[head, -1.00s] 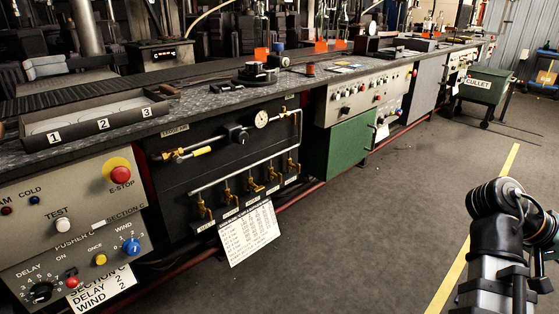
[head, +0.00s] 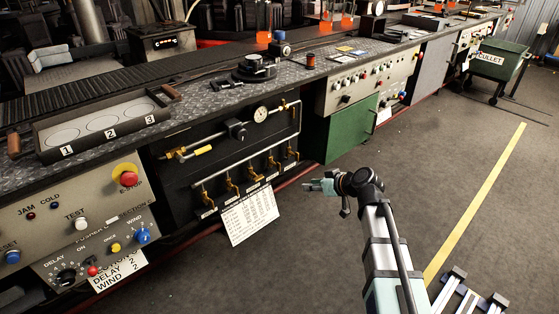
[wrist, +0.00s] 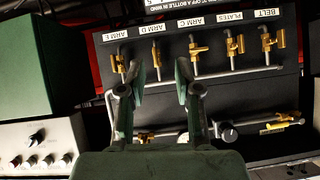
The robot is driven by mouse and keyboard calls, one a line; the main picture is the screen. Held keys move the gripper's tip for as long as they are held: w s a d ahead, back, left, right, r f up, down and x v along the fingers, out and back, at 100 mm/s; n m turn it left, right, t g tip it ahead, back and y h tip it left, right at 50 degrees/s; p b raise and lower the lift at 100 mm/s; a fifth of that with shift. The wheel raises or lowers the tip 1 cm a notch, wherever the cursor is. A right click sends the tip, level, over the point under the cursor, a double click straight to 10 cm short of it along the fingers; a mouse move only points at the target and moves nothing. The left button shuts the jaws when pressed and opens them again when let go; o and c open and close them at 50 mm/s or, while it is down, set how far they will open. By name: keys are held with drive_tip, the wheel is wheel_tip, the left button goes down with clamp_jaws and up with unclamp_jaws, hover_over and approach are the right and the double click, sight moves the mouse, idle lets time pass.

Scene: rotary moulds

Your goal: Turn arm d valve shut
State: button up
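The arm d valve (head: 273,165) is a small brass lever valve, one of several on a pipe low on the black panel, second from the right in the head view. In the wrist view the labels are upside down, and the arm d valve (wrist: 156,53) hangs under its "ARM D" label, second from the left. My gripper (head: 316,185) is in front of the panel's right end, pointing toward it. In the wrist view my gripper (wrist: 158,68) is open and empty, with the valve showing between its fingertips and still apart. How its lever is turned is unclear.
The arm e valve (wrist: 121,62) and arm c valve (wrist: 196,52) stand close on either side. A white printed sheet (head: 249,215) hangs below the valves. A green cabinet door (head: 350,130) is to the right. The grey floor before the panel is clear.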

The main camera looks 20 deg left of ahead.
sight(280, 164)
wheel_tip(280, 164, up, 4)
drive_tip(key=w+a+n+t+y, duration=0.1)
drive_tip(key=w+a+t+y, duration=0.1)
drive_tip(key=w, duration=0.1)
drive_tip(key=shift+g, duration=0.3)
drive_tip(key=b+x, duration=0.1)
drive_tip(key=x, duration=0.7)
drive_tip(key=b+x, duration=0.1)
drive_tip(key=x, duration=0.7)
drive_tip(key=shift+a+f, duration=0.2)
drive_tip(key=shift+f, duration=0.15)
drive_tip(key=shift+c, duration=0.3)
clamp_jaws()
